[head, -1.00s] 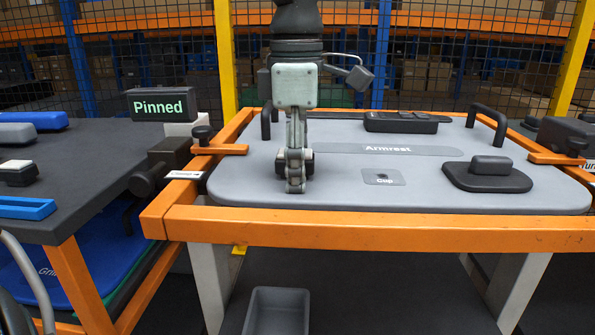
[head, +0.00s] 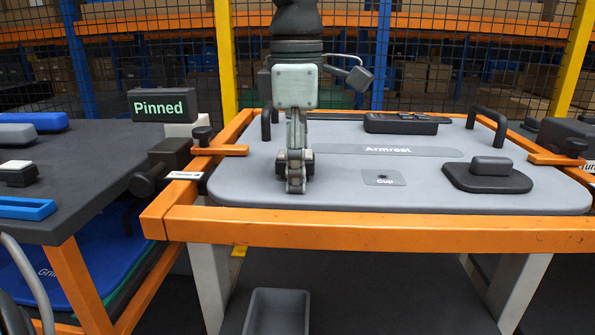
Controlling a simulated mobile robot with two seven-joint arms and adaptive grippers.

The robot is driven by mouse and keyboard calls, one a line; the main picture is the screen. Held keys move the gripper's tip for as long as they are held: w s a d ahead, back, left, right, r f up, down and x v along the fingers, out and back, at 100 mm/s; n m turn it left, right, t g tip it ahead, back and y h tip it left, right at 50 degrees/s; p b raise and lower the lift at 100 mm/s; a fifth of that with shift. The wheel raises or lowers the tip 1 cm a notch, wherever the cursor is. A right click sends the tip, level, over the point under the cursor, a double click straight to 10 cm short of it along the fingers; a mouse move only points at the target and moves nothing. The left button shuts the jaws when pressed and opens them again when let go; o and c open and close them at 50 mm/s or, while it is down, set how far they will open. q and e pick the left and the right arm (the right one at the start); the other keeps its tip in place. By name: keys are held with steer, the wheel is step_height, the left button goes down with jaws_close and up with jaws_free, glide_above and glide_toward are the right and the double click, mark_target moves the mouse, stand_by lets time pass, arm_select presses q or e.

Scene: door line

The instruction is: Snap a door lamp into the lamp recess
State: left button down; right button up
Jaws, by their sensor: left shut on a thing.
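My left gripper (head: 295,186) points straight down over the left front part of the grey door panel (head: 340,185). It is shut on a small dark thing (head: 309,167), probably a door lamp, mostly hidden by the fingers. The fingertips are at or just above the panel surface; I cannot tell if the held thing is seated. Another small black piece with a white top (head: 18,172) lies on the left table. My right gripper is not in view.
The panel lies in an orange frame (head: 400,232) with clamps. A sign reads "Pinned" (head: 162,106). A grey bin (head: 277,312) is below.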

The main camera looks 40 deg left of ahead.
arm_select(q)
steer(key=c, duration=1)
jaws_free()
steer(key=shift+s+f, duration=0.35)
steer(key=shift+f, duration=0.4)
steer(key=o, duration=0.6)
steer(key=shift+w+a, duration=0.1)
steer(key=shift+w, duration=0.1)
steer(key=shift+r, duration=0.1)
